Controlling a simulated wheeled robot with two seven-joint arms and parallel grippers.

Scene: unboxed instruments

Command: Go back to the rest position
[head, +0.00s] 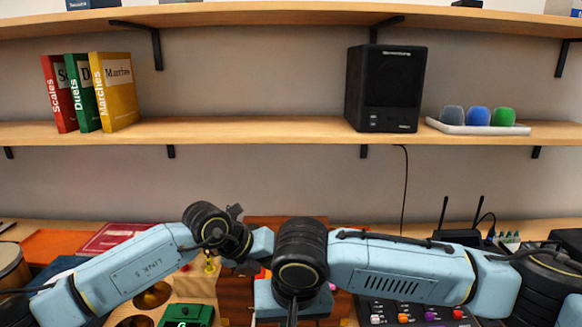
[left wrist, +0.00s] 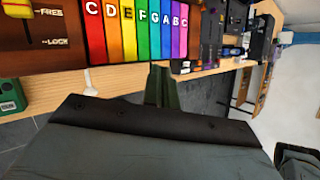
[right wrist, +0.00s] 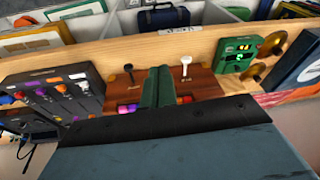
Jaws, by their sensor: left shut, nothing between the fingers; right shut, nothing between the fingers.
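In the head view my left arm (head: 130,265) comes in from the left and my right arm (head: 400,268) from the right. Both reach low over the workbench, and their gripper fingers cannot be made out there. In the left wrist view my left gripper (left wrist: 159,84) has its dark green fingers together and empty, just in front of coloured note bars (left wrist: 135,30). In the right wrist view my right gripper (right wrist: 158,86) has its fingers together and empty, in front of a wooden box (right wrist: 205,82) with two levers.
A mixer (head: 410,314) and a green device (head: 186,316) are close to my arms. A router (head: 460,236) stands at the right. A shelf (head: 250,131) above carries books (head: 112,90), a black speaker (head: 386,90) and a white tray (head: 478,128). The wall space between is clear.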

